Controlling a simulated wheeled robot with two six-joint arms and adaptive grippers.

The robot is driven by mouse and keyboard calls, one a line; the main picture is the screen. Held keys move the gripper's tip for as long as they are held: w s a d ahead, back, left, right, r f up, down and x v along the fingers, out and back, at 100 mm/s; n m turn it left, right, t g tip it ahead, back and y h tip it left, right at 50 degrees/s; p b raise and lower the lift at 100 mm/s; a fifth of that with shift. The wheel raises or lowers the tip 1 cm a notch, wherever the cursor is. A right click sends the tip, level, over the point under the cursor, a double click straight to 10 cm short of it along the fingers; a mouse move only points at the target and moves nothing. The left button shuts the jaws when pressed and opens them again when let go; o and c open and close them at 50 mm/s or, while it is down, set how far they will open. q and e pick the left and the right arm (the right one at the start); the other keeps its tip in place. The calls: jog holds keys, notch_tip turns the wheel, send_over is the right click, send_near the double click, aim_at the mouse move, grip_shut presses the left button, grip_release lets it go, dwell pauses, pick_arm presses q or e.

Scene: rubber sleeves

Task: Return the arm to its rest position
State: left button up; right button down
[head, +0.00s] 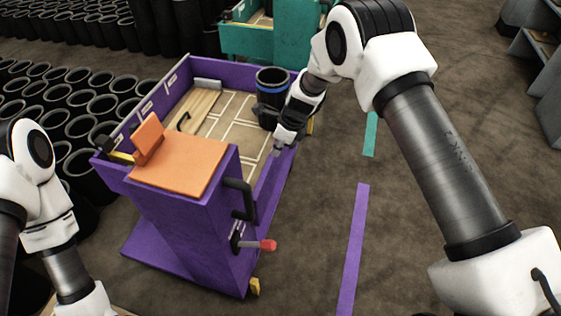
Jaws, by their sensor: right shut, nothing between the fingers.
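My right arm reaches in from the right, and its gripper (277,149) is shut and empty. It hangs by the right wall of the purple cart (262,190), just in front of a black rubber sleeve (271,79) with a blue ring near its top. The sleeve stands upright in the cart's bed, partly hidden by the gripper; whether they touch I cannot tell. Part of my left arm (45,185) shows at the lower left; its gripper is out of view.
The cart carries an orange panel (185,165), a black handle (240,198) and a red-tipped lever (262,245). Rows of black sleeves (60,95) fill the left. A teal cart (262,42) stands behind. Floor on the right is open up to grey shelving (540,80).

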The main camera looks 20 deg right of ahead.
jog(key=s+d+f+g, duration=0.2)
jog(key=s+f, duration=0.3)
jog(key=s, duration=0.3)
jog(key=s+d+f+g, duration=0.2)
jog(key=s+f, duration=0.3)
jog(key=s, duration=0.4)
jog(key=s+d+n+t+h+p, duration=0.1)
jog(key=s+d+n+t+h, duration=0.1)
jog(key=s+n, duration=2)
jog(key=shift+d+n+h, duration=0.5)
jog(key=shift+d+n, duration=0.45)
jog(key=shift+n, duration=0.25)
jog(key=shift+s+r, duration=0.1)
